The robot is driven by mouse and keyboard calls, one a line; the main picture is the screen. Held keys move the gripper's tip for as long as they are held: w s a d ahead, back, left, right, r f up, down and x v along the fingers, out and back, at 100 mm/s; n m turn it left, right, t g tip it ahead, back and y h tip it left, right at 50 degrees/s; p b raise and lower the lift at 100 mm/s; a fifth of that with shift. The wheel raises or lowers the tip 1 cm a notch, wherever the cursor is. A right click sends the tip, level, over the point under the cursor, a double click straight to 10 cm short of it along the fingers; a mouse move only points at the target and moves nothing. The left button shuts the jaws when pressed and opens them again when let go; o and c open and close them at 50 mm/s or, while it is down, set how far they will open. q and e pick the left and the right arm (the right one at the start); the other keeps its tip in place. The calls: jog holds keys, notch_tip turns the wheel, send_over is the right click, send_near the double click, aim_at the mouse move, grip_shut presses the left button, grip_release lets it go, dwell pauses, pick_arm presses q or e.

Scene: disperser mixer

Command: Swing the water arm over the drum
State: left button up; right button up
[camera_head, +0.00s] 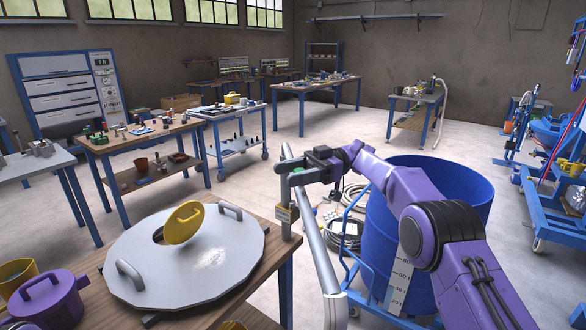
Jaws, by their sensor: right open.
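The blue drum (376,235) stands on the floor right of the wooden table, with a white scale strip on its side. A silver pipe (318,255), which looks like the water arm, runs from near a grey post (285,195) at the table corner toward the bottom of the picture. It lies left of the drum, not over its mouth. My right gripper (286,172) is open at the top of the post and pipe; I cannot tell whether its fingers touch them. My purple right arm crosses in front of the drum and hides part of its rim. My left gripper is out of view.
The wooden table (262,285) carries a large grey lid (215,270) with a yellow flap (184,222), and a purple pot (45,305). A blue frame and coiled hoses (345,232) are beside the drum. Open floor lies behind.

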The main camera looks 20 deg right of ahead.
pick_arm(q)
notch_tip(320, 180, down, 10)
jog(key=b, duration=0.9)
jog(key=shift+b, duration=0.35)
pick_arm(e)
jog(key=s+a+r, duration=0.4)
jog(key=s+r, duration=0.9)
jog(key=shift+s, duration=0.25)
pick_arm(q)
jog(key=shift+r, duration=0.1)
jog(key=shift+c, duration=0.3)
pick_arm(e)
jog(key=shift+f, duration=0.1)
